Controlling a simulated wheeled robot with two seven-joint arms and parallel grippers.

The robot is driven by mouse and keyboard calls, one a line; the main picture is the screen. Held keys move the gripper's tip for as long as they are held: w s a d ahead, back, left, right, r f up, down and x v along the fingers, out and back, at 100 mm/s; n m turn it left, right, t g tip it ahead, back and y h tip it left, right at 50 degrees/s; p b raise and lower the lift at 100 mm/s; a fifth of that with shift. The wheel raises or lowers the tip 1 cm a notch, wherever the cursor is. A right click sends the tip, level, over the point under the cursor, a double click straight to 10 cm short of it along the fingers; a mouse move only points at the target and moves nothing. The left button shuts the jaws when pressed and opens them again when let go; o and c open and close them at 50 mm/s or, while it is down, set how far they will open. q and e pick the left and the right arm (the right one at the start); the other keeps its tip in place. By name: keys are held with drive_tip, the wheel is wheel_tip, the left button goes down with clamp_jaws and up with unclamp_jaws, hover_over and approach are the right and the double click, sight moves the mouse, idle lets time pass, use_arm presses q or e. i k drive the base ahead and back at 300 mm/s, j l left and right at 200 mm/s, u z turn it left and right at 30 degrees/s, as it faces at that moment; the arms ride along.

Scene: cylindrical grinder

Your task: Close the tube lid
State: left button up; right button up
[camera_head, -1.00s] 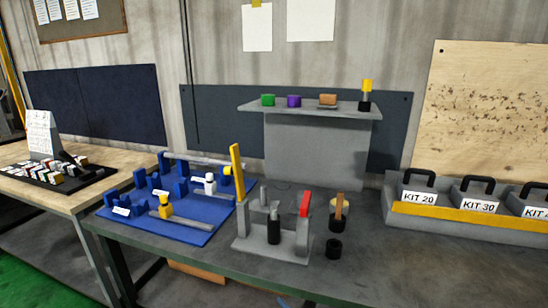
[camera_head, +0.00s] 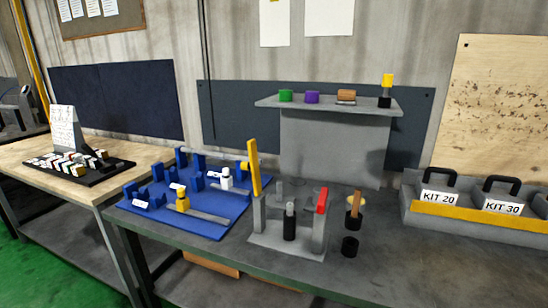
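No tube or lid is clearly identifiable from here. A grey fixture (camera_head: 285,244) stands on the dark workbench (camera_head: 365,276). It has an upright yellow bar (camera_head: 254,168) on its left post and a red piece (camera_head: 321,201) on top of its right post. Between the posts stands a black cylinder (camera_head: 289,227) with a grey upper part. To its right are a short black cup (camera_head: 350,247) and a black holder with a brown handle (camera_head: 355,206) in it. Neither of my grippers is in view.
A blue tray (camera_head: 213,232) with tools lies left of the fixture. A grey shelf (camera_head: 330,106) behind holds green, purple, brown and yellow-black pieces. Kit boxes (camera_head: 438,198) stand at the right. A wooden table (camera_head: 85,188) is at the left. The front right of the bench is clear.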

sight(252, 166)
drive_tip(key=i+j+z, duration=0.35)
drive_tip(key=j, duration=0.45)
drive_tip(key=j+z, duration=0.35)
drive_tip(key=j, duration=0.45)
drive_tip(key=j+z, duration=0.35)
drive_tip(key=j, duration=0.55)
drive_tip(key=i+l, duration=0.2)
drive_tip(key=l, duration=0.25)
